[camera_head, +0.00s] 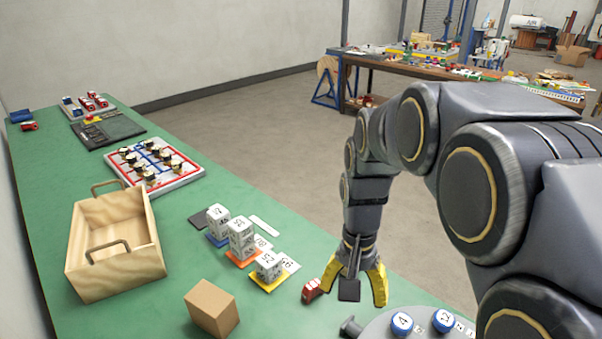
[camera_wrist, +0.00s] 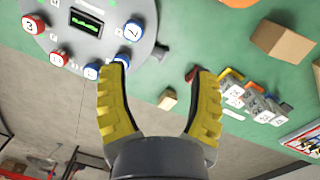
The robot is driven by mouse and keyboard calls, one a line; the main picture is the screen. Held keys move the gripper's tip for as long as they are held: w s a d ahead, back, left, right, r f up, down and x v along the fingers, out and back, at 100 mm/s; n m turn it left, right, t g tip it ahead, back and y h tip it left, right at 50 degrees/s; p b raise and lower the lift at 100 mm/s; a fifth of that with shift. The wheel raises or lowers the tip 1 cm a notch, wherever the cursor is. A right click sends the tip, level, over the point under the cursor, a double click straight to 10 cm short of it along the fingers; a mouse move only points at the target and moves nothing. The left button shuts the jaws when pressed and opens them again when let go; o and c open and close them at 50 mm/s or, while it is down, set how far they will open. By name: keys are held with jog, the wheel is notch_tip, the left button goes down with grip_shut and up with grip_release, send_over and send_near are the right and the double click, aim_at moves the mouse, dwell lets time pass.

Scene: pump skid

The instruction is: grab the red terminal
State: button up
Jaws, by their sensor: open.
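A small red terminal (camera_head: 312,290) lies on the green bench top, just left of my gripper (camera_head: 355,284). In the wrist view my gripper (camera_wrist: 160,66) is open, its yellow fingers spread apart with nothing held between them. A bit of red (camera_wrist: 191,74) shows beside the right finger, mostly hidden by it; it looks like the same terminal. Another red piece (camera_head: 29,126) lies at the far left end of the bench. Several more red pieces sit in a tray (camera_head: 76,114) there.
A round grey panel with numbered knobs (camera_wrist: 85,45) stands near my gripper. Numbered white blocks (camera_head: 240,238) on coloured plates, a brown box (camera_head: 212,308) and an open wooden crate (camera_head: 115,270) stand to the left. A board with red and blue lines (camera_head: 154,166) lies beyond.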

jog(key=w+a+f+m, duration=0.25)
jog(key=w+f, duration=0.55)
jog(key=w, duration=0.4)
jog(key=m+t, duration=0.1)
jog(key=m, duration=0.3)
send_over(314, 283)
jog(key=f, duration=1.1)
jog(key=shift+a+f, duration=0.25)
jog(key=shift+f, duration=0.1)
notch_tip(314, 283, down, 3)
jog(key=shift+w+r, duration=0.1)
jog(key=shift+r, duration=0.1)
jog(key=f, duration=0.5)
jog(key=shift+d+f, duration=0.25)
grip_shut()
